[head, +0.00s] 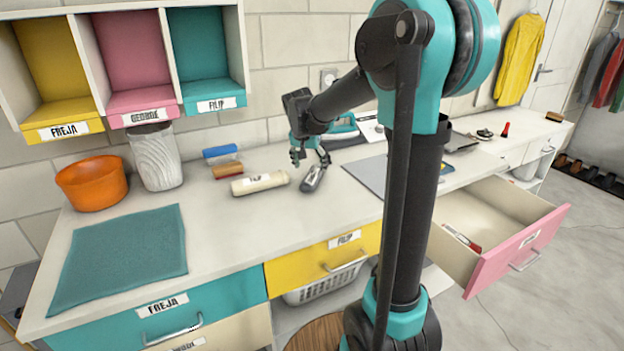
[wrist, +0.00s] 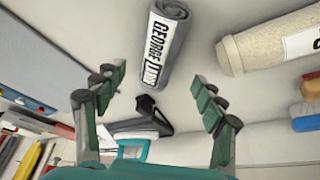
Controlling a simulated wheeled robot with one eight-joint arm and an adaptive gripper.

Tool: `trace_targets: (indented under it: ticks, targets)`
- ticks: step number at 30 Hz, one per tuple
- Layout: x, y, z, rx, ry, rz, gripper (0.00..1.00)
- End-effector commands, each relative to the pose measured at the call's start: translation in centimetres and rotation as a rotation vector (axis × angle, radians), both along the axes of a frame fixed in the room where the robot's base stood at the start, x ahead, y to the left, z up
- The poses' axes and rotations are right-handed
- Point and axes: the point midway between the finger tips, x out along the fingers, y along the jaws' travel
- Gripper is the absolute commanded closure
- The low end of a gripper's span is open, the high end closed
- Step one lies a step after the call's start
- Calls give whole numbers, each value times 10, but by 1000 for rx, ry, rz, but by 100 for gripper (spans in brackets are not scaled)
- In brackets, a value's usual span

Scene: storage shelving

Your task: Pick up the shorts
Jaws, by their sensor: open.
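A rolled grey cloth (head: 313,178) with a white label lies on the counter; it also shows in the wrist view (wrist: 178,58), where the label begins "GEORGE". A beige roll (head: 259,184) with a label lies to its left, and at upper right in the wrist view (wrist: 270,42). I cannot tell for sure which roll is the shorts. My gripper (head: 309,158) is open and empty, just above and behind the grey roll. In the wrist view my gripper (wrist: 162,85) has its fingers spread, with the grey roll beyond the gap between them, not gripped.
An orange bowl (head: 92,183), a ribbed bin (head: 155,156) and a teal mat (head: 120,255) are further left. A pink-fronted drawer (head: 515,250) stands open at right. Shelf cubbies (head: 125,65) hang above the counter.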

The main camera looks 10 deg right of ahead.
Motion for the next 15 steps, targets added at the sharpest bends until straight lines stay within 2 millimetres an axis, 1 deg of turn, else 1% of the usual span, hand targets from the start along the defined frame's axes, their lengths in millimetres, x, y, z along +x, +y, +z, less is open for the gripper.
trace_targets:
  ticks: [6,9,15]
  targets:
    - [6,-3,-31,0,0,0,30]
    - [10,-5,-41,0,0,1,30]
    - [11,-6,-46,0,0,1,30]
